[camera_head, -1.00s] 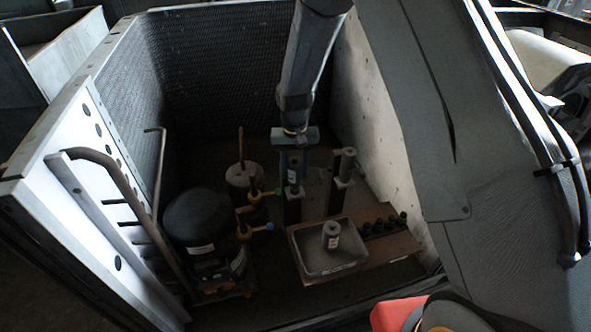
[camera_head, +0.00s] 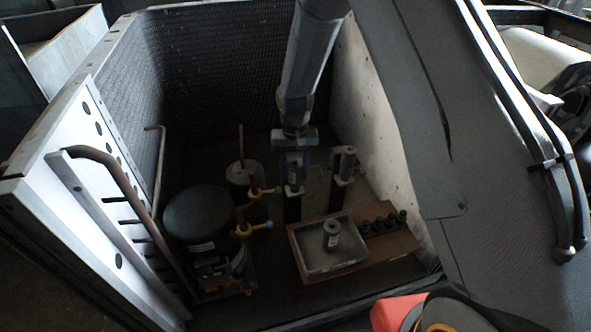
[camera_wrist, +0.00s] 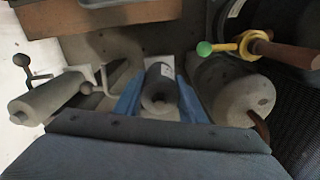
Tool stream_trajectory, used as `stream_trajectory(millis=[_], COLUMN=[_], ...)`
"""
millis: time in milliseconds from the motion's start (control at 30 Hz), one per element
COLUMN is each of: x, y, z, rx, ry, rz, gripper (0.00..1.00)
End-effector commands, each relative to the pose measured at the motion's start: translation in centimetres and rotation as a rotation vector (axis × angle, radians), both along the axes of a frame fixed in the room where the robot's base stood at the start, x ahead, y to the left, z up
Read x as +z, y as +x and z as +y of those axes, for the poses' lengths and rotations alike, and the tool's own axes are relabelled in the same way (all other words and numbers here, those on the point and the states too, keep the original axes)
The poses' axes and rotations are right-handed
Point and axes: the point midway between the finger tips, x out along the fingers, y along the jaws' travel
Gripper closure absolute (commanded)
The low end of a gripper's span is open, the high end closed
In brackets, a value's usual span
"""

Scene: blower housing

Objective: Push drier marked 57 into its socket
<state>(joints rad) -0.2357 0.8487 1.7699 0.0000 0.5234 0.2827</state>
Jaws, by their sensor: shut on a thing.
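My gripper (camera_head: 293,160) points down over a dark upright stand (camera_head: 292,208) in the middle of the housing. Its blue fingers are shut on a grey cylindrical drier (camera_wrist: 161,88), one on each side in the wrist view. The drier is upright at the top of the stand. I cannot read its number or tell how deeply it sits in the socket. A second grey cylinder (camera_head: 346,163) stands in a similar stand to the right; it also shows in the wrist view (camera_wrist: 45,100) at left. A third cylinder (camera_head: 332,233) stands in a metal tray (camera_head: 300,262).
A black compressor (camera_head: 198,215) and a pale canister (camera_wrist: 242,95) with copper pipe are left of the stand. Black fittings (camera_head: 383,223) line a brown board (camera_head: 405,245). Walls enclose the space.

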Motion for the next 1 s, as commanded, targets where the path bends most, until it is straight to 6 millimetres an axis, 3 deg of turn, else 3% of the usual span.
stream_trajectory(millis=[1000], x=[-0.92], y=[0.08], z=[0.02], rx=[0.0], ry=[0.0], rz=[-0.002], gripper=[0.95])
